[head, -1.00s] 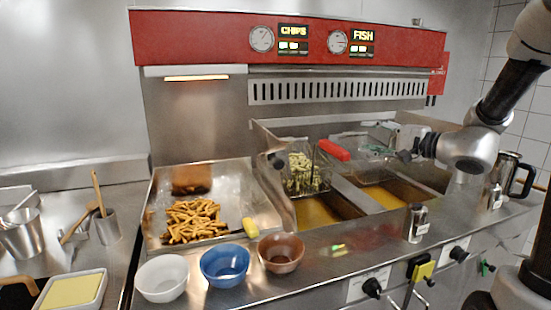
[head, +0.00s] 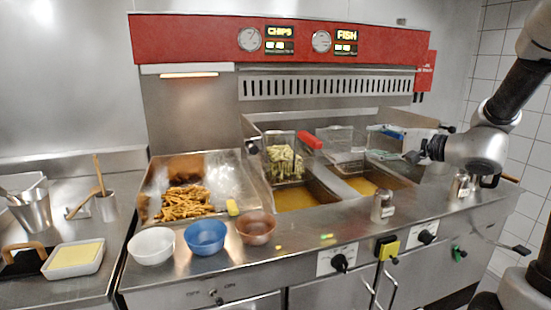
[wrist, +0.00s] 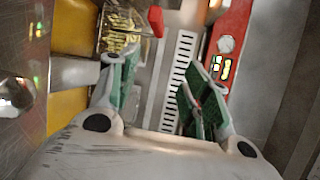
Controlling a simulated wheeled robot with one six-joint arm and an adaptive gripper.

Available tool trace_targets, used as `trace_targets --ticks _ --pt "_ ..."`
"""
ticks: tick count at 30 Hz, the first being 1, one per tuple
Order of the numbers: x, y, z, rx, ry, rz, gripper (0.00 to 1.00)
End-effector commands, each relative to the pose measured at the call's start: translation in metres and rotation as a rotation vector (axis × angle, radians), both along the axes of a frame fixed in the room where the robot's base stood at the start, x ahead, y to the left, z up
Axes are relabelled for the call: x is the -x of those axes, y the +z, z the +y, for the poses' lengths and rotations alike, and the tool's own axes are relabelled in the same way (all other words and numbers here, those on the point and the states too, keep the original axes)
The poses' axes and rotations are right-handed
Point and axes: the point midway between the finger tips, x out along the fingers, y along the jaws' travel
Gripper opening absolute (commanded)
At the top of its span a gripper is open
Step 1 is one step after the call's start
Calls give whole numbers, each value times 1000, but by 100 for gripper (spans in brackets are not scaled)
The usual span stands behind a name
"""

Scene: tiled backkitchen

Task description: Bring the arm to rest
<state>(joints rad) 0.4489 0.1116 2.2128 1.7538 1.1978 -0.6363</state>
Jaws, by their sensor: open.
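My arm reaches in from the right in the head view, and my gripper (head: 400,134) is above the right side of the fryer, small and partly hidden by my wrist. In the wrist view my gripper (wrist: 158,72) is open, its two green-padded fingers apart with nothing between them. Beyond the fingers are the slotted vent (wrist: 178,68) and red panel (wrist: 230,32) of the fryer.
A basket of pale chips (head: 284,163) with a red handle (head: 310,140) hangs in the fryer. A steel shaker (head: 382,207) stands on the front ledge. White (head: 151,246), blue (head: 205,238) and brown (head: 256,228) bowls stand further left.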

Motion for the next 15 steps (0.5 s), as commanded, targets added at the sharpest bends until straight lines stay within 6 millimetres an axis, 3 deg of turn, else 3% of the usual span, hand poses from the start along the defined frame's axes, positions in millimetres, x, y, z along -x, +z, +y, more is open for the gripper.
trace_targets --ticks 8,15 --pt "35 -43 3 53 85 174 48" --pt "106 -85 0 222 217 379 48"
